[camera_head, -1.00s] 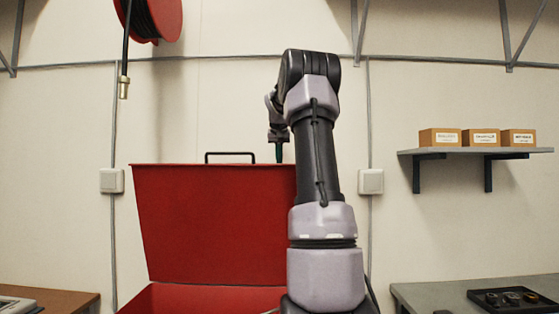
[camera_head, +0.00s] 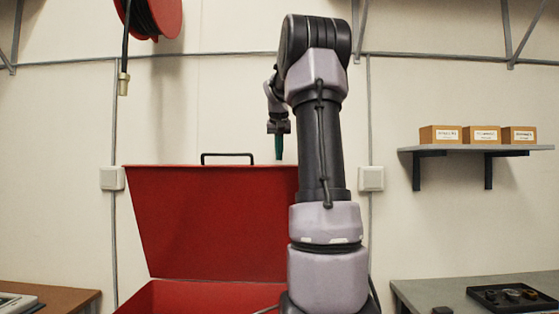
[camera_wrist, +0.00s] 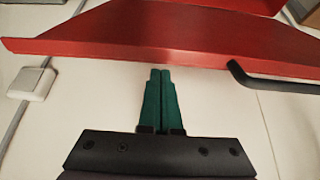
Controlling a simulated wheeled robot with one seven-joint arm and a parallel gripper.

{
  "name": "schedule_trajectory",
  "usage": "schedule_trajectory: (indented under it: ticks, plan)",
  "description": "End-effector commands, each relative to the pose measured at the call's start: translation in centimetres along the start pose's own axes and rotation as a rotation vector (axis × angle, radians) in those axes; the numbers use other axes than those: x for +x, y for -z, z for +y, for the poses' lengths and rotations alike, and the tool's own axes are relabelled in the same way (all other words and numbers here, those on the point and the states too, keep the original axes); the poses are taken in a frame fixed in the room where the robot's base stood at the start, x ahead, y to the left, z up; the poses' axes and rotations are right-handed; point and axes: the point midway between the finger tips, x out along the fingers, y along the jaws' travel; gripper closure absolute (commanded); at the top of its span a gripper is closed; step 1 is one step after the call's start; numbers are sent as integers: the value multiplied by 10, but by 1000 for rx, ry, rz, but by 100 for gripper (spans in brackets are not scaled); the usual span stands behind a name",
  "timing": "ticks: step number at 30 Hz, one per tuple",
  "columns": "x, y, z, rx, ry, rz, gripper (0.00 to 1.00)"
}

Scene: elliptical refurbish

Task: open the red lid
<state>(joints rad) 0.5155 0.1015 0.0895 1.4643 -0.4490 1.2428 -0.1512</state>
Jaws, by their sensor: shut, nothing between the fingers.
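The red lid (camera_head: 215,220) stands raised and roughly upright above the red box (camera_head: 200,298). Its black handle (camera_head: 228,158) is at the top edge. My gripper (camera_head: 279,158), with green fingers, points down just above the lid's top edge, right of the handle. In the wrist view the fingers (camera_wrist: 160,72) are pressed together with nothing between them. My arm hides the lid's right side.
A shelf (camera_head: 475,149) with small cardboard boxes is on the right wall. A grey bench (camera_head: 420,293) with a black tray (camera_head: 490,300) stands lower right. A wooden table (camera_head: 60,298) is lower left. A red hose reel (camera_head: 155,15) hangs upper left.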

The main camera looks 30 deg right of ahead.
Motion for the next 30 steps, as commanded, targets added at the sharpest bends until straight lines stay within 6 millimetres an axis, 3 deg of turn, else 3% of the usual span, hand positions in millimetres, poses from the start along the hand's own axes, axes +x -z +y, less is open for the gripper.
schedule_trajectory:
  ticks: [3, 9, 19, 22, 26, 30]
  plan:
    - [-27, 1, 0, 0, 0, 4, 100]
    - [-61, 1, 0, 0, 0, 3, 100]
    - [-75, 0, 0, -1, 0, 1, 100]
    - [-78, -9, -7, -8, 12, 1, 100]
    - [-91, -51, -34, -39, 69, 4, 100]
    - [-104, -135, -70, -80, 174, 3, 100]
